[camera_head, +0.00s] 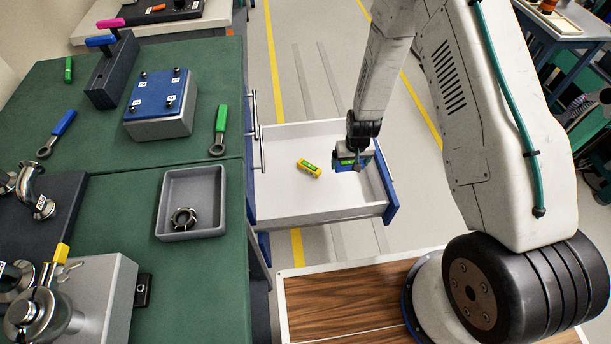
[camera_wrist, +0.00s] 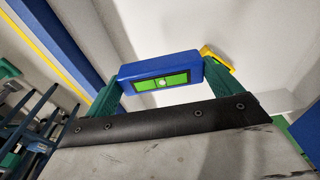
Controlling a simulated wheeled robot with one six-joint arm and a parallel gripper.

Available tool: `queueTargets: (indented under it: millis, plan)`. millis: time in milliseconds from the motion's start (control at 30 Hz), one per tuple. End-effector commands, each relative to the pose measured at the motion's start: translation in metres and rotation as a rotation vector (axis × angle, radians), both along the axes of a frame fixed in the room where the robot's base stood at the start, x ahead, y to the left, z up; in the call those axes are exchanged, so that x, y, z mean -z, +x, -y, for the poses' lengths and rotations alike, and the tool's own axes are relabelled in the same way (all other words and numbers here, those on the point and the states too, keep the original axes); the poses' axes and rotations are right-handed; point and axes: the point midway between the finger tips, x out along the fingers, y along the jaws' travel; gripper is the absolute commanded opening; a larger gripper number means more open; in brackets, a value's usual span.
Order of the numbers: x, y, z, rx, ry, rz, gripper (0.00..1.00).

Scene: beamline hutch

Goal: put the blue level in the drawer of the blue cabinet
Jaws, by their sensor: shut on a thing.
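The blue level (camera_wrist: 160,76) has a green window and sits between the two green fingers of my gripper (camera_wrist: 168,88) in the wrist view. In the head view my gripper (camera_head: 352,160) is shut on it, over the open drawer (camera_head: 285,202) of the blue cabinet (camera_head: 261,245). The level shows there as a small blue and green piece (camera_head: 345,165), partly hidden by the fingers. The drawer is white inside with a blue front (camera_head: 386,185). I cannot tell whether the level touches the drawer floor.
A yellow and green level (camera_head: 309,168) lies in the drawer, left of my gripper. The green worktop (camera_head: 100,225) left of the drawer holds a grey tray (camera_head: 165,208) with a dark ring, a blue-topped block (camera_head: 157,95) and several tools. The drawer's front left floor is clear.

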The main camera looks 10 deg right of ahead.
Motion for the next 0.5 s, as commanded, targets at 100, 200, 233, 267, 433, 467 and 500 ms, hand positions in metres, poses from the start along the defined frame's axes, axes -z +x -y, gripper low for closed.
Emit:
queueTargets:
  millis: [100,200,233,267,433,467,500]
  plan:
    - [0.020,-0.007,-0.001,0.000,-0.005,-0.001,0.64]
    - [0.038,-0.009,-0.001,-0.001,-0.006,-0.002,0.64]
    - [0.044,-0.009,-0.001,-0.001,-0.006,-0.002,0.64]
    - [0.050,-0.009,-0.001,-0.001,-0.006,-0.001,0.64]
    - [0.073,-0.008,-0.001,0.000,-0.006,0.001,0.64]
    - [0.075,-0.008,-0.001,0.000,-0.006,0.001,0.64]
    - [0.077,-0.008,-0.001,0.000,-0.006,0.001,0.64]
